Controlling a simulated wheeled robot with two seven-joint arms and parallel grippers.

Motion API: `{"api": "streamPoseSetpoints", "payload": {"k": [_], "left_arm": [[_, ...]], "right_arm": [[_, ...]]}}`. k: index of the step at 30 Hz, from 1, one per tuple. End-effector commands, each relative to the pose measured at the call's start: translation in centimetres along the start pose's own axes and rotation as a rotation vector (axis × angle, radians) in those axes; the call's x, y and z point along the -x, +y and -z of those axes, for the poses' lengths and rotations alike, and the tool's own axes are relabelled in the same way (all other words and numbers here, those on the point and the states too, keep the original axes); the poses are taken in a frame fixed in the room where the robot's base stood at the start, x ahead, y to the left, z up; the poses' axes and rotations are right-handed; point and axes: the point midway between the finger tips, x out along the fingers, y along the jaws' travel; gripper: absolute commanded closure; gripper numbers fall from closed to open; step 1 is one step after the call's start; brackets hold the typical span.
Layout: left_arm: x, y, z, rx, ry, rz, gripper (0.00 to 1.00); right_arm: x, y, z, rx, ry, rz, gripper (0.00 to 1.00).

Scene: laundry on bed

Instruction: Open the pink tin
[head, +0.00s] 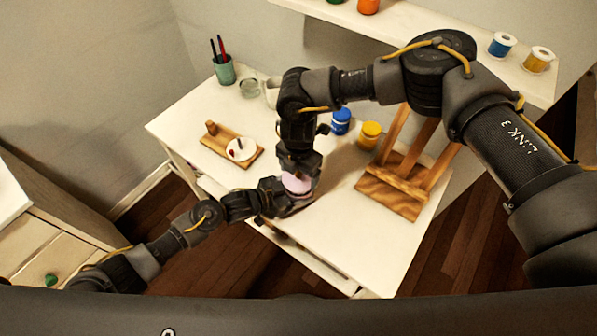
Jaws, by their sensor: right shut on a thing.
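The pink tin (297,184) stands on the white table, near its front edge and mostly covered by my two grippers. My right gripper (299,172) comes down on it from above and is shut on its upper part. My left gripper (290,204) reaches in low from the left, beside the lower part of the tin. Its fingers are dark and partly hidden, so I cannot tell whether they grip the tin. I cannot make out a gap between lid and body.
On the white table (330,245) are a wooden board with a white dish (241,149), a blue jar (341,121), a yellow jar (370,135), a wooden easel (392,190) and a green cup with brushes (224,71). A shelf (470,45) holds more containers. The table's front right is clear.

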Motion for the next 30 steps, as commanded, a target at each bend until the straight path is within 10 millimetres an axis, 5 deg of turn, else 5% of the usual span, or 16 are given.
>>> {"api": "streamPoseSetpoints", "payload": {"k": [13, 20, 21, 26, 30], "left_arm": [[0.0, 0.0, 0.0, 0.000, -0.001, 0.000, 0.66], [0.0, 0.0, 0.0, 0.000, -0.001, 0.000, 0.66], [0.0, 0.0, 0.0, 0.000, -0.001, 0.000, 0.22], [0.0, 0.0, 0.0, 0.000, 0.000, 0.000, 0.01], [0.0, 0.0, 0.0, 0.000, 0.000, 0.000, 0.00]], "right_arm": [[3.7, 0.0, 0.0, 0.001, 0.001, -0.001, 0.45], [4.0, 0.0, 0.0, 0.000, 0.000, 0.000, 0.45], [4.0, 0.0, 0.0, 0.000, 0.000, 0.000, 0.45], [4.0, 0.0, 0.0, 0.000, 0.000, 0.000, 0.45], [4.0, 0.0, 0.0, 0.000, 0.000, 0.000, 0.45]]}}
